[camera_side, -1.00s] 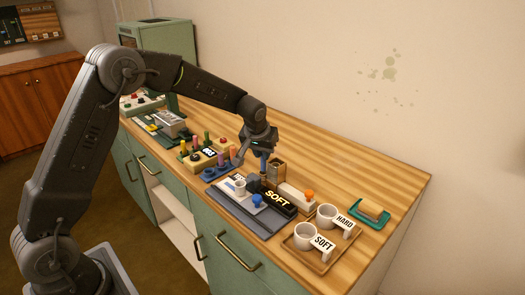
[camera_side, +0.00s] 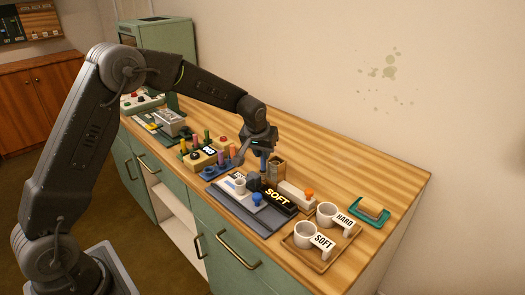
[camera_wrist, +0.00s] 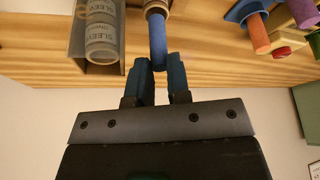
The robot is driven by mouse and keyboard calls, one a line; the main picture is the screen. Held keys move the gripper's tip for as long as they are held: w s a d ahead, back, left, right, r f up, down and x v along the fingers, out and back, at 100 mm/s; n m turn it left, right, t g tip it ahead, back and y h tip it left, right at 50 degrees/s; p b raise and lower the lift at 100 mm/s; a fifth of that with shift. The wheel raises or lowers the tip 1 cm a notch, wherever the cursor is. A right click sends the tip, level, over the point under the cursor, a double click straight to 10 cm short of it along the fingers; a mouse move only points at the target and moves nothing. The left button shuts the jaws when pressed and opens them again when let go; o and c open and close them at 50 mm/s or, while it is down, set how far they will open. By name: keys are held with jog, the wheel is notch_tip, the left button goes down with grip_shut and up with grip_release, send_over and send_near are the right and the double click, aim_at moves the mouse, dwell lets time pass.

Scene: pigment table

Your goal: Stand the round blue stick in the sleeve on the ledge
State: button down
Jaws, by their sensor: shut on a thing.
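My gripper (camera_side: 261,150) is shut on the round blue stick (camera_wrist: 157,38), which also shows below the fingers in the side view (camera_side: 264,162). In the wrist view my gripper (camera_wrist: 160,66) holds the stick near one end. The stick's far end meets a pale tan ring (camera_wrist: 155,6), which looks like the sleeve's mouth; I cannot tell whether the stick is inside it or only in front of it. The ledge is not clear to make out.
A brown box-like holder (camera_side: 278,169) stands close to the right of the stick. Coloured sticks (camera_side: 221,157) stand to the left. Mugs (camera_side: 304,236) stand on a tray at the right. The back of the counter is clear.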

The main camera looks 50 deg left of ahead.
jog(key=shift+f, duration=0.25)
jog(key=shift+f, duration=0.4)
jog(key=shift+f, duration=0.4)
dwell(0.4)
jog(key=c, duration=1.2)
grip_release()
jog(key=shift+o, duration=1)
jog(key=shift+d, duration=0.1)
